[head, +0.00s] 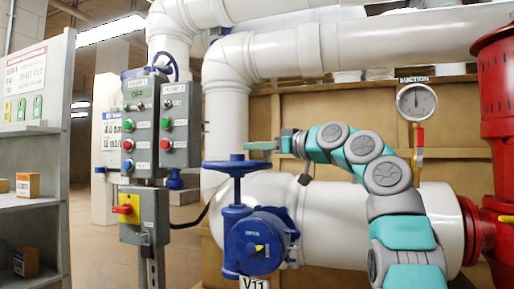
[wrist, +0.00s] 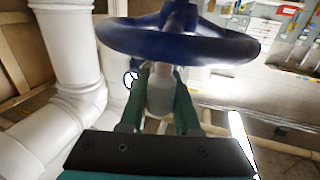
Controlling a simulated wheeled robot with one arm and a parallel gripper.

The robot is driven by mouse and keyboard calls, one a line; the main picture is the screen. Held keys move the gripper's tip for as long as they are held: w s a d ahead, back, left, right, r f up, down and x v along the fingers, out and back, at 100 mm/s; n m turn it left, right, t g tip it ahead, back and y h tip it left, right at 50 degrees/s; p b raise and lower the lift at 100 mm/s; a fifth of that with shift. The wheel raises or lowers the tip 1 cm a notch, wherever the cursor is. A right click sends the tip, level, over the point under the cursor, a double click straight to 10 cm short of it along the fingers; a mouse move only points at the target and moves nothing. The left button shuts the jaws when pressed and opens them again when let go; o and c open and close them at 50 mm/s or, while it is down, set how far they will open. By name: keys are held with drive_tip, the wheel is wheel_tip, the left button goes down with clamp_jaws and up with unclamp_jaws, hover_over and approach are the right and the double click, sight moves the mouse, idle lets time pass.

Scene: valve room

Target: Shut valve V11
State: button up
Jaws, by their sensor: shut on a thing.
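Valve V11 (head: 250,242) is a blue valve with a small yellow pointer, mounted on the thick white pipe. A tag reading "V11" (head: 254,283) hangs under it. Its blue handwheel (head: 236,167) lies flat on top of the upright stem; the handwheel also spans the top of the wrist view (wrist: 200,48). In the wrist view, the green fingers of my gripper (wrist: 162,72) reach up to the rim. The exact contact is partly hidden.
A control box with buttons (head: 160,125) and a yellow box with a red switch (head: 127,208) stand left of the valve. A grey shelf (head: 35,203) is at far left. A suction gauge (head: 416,102) and red equipment (head: 495,90) are at right. White pipes surround the valve.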

clamp_jaws()
idle(0.9)
